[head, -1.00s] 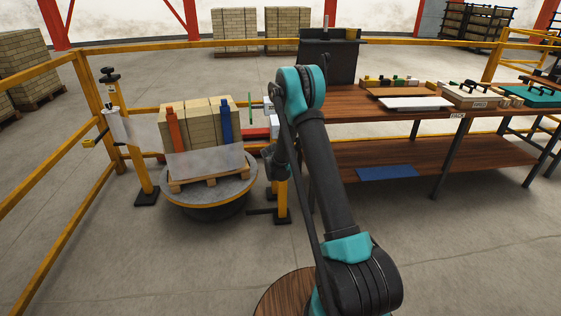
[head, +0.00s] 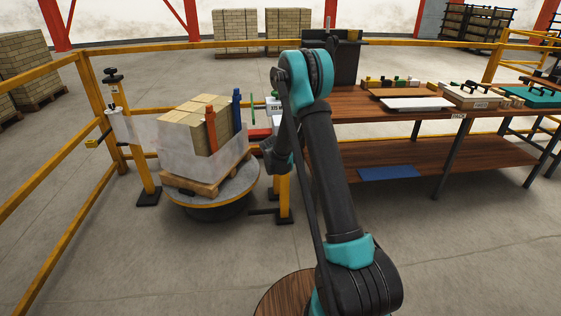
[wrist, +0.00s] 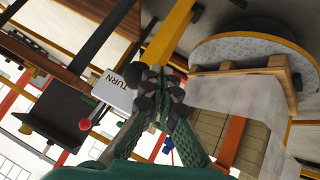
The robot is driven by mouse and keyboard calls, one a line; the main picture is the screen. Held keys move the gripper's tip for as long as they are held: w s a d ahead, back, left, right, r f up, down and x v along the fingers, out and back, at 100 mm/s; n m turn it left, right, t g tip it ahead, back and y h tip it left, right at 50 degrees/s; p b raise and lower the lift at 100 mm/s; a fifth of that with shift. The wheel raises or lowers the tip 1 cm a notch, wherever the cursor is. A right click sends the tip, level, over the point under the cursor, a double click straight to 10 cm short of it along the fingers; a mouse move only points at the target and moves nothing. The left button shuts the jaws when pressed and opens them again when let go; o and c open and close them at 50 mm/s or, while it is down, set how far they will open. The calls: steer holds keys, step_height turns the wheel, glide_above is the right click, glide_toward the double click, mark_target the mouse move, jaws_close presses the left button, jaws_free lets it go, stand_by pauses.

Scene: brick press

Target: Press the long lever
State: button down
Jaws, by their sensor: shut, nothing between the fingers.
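A light control box (wrist: 116,92) marked TURN is in the wrist view, left of my gripper (wrist: 157,80). My gripper is shut with nothing in it. A dark round knob (wrist: 133,75) lies close beside its fingertips; I cannot tell whether they touch. A red ball knob (wrist: 85,124) shows at the box's lower left. I cannot tell which knob belongs to the long lever, and no full lever shaft is clear. In the head view the box (head: 274,103) is partly behind my arm, and the fingertips are not clear.
A turntable (head: 228,198) carries a pallet (head: 196,187) of bricks (head: 186,128) with red (head: 210,131) and blue (head: 237,110) corner strips and pale film (head: 185,158). A yellow post (head: 284,198) stands beside it. A wooden workbench (head: 345,101) is on the right.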

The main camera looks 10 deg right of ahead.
steer(key=f+v, duration=0.1)
steer(key=v, duration=0.5)
steer(key=shift+s+a+r, duration=0.15)
steer(key=shift+s+r, duration=0.05)
steer(key=shift+s, duration=0.3)
stand_by(1.5)
